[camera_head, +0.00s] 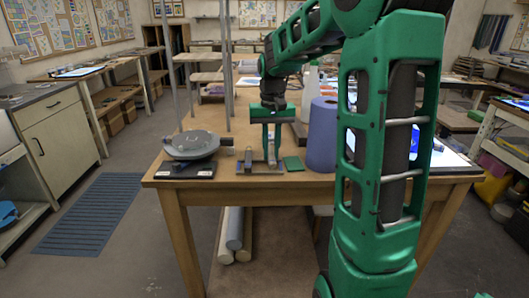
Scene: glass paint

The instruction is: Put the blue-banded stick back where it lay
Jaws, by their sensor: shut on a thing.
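My gripper (270,150) points down over the front of the wooden table (215,194), above a small dark rack (258,169) with short uprights. Its fingers are closed on a thin thing at the rack, probably the stick. The thing is too small here to make out a blue band. I cannot tell whether it touches the rack or hangs just above it. A green pad (293,163) lies right of the rack.
A grey round dish on a dark scale-like base (190,147) stands left of the rack. A blue-violet roll (322,135) stands upright to the right, close to my arm. Thin metal posts (228,70) rise behind. A lit panel (446,155) lies at right.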

